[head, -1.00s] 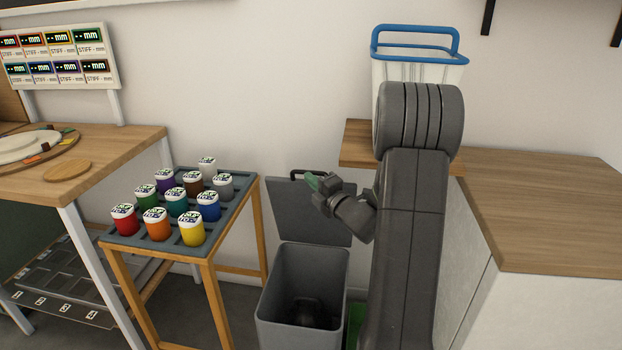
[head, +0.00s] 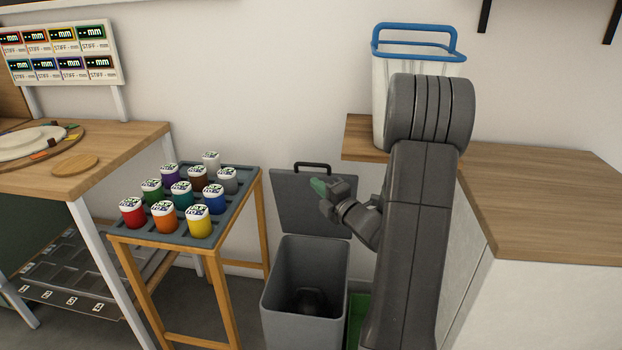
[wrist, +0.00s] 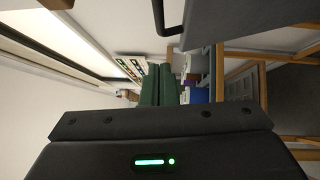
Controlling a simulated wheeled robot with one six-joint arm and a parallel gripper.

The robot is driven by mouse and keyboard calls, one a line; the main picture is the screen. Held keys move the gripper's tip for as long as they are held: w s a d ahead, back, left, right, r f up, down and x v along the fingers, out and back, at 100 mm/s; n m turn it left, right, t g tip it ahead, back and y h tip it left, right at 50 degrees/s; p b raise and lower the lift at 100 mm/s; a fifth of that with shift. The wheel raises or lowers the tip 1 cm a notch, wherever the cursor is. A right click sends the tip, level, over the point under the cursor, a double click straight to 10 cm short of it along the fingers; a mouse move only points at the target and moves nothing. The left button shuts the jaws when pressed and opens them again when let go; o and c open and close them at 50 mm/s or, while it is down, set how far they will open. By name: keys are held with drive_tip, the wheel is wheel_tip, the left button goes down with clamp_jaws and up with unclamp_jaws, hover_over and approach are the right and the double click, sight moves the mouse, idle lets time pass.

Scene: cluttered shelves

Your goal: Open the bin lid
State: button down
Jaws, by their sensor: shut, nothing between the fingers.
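The grey bin (head: 304,285) stands on the floor, open at the top, with a dark shape inside at the bottom. Its lid (head: 296,207) stands up behind the opening, near the wall, with a black handle (head: 312,167) on its top edge. My gripper (head: 317,185) is in front of the lid's upper right part, below the handle, with its green fingers pointing left. In the wrist view the green fingers (wrist: 158,86) are together and empty. Part of the lid (wrist: 235,22) and its handle (wrist: 160,18) show at the top of that view, apart from the fingers.
A small table (head: 222,240) with several coloured jars stands left of the bin. A counter (head: 540,205) with a blue-handled basket (head: 378,75) is on the right. A green container (head: 357,315) sits beside the bin, partly behind my arm.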

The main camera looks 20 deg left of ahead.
sight(317, 176)
drive_tip(key=s+d+f+n+y+b, duration=0.2)
drive_tip(key=d+f+n+y+b, duration=0.15)
drive_tip(key=d+f+b, duration=0.5)
drive_tip(key=shift+n, duration=0.35)
drive_tip(key=shift+w+d+r+b+x, duration=0.35)
drive_tip(key=shift+b+x, duration=0.35)
drive_tip(key=shift+x, duration=1.9)
drive_tip(key=shift+w+d+r+b+x, duration=0.35)
drive_tip(key=shift+b+x, duration=0.3)
drive_tip(key=shift+x, duration=2)
drive_tip(key=shift+w+d+r+b+x, duration=0.15)
drive_tip(key=shift+r+b+x, duration=0.45)
drive_tip(key=shift+x, duration=2)
drive_tip(key=shift+f, duration=0.15)
